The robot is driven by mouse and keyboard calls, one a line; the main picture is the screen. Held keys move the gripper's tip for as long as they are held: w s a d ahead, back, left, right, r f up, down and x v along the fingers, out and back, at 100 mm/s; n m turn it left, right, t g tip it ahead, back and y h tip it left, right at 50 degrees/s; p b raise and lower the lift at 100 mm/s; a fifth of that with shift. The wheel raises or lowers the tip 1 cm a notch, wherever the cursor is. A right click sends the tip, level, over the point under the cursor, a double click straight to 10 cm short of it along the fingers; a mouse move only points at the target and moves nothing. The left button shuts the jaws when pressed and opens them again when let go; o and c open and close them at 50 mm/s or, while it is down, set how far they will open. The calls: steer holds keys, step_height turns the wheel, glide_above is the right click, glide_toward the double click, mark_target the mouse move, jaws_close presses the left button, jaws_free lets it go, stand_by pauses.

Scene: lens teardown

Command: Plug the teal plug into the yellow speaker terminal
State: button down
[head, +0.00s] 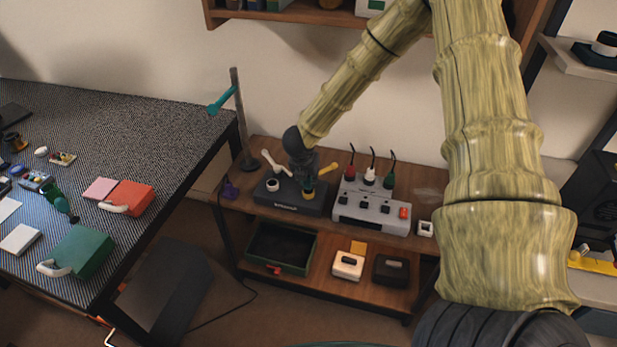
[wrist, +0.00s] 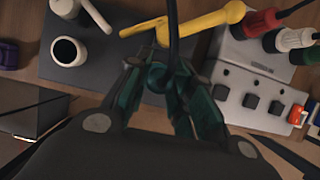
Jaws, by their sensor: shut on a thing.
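My gripper (head: 304,172) is over the right side of a dark terminal box (head: 288,207) on the shelf unit's top. In the wrist view my gripper (wrist: 160,85) is shut on the teal plug (wrist: 157,77), whose black cable runs up out of the picture. The yellow terminal (head: 309,194) shows a little below the gripper, with its yellow lever (wrist: 200,27) swung out to the right. The plug and fingers hide most of its post, so I cannot tell whether the plug is in it. The white terminal (wrist: 68,51) is uncovered, its white lever tilted away.
A grey box (head: 372,209) with red, white and green plugs stands close on the right. A purple object (head: 229,189) lies to the left. A pole (head: 240,125) with a teal arm stands behind left.

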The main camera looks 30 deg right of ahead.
steer(key=shift+f+b, duration=1.05)
steer(key=shift+f, duration=0.2)
stand_by(0.9)
steer(key=c, duration=1.1)
jaws_free()
steer(key=shift+c, duration=0.2)
steer(key=shift+r, duration=0.1)
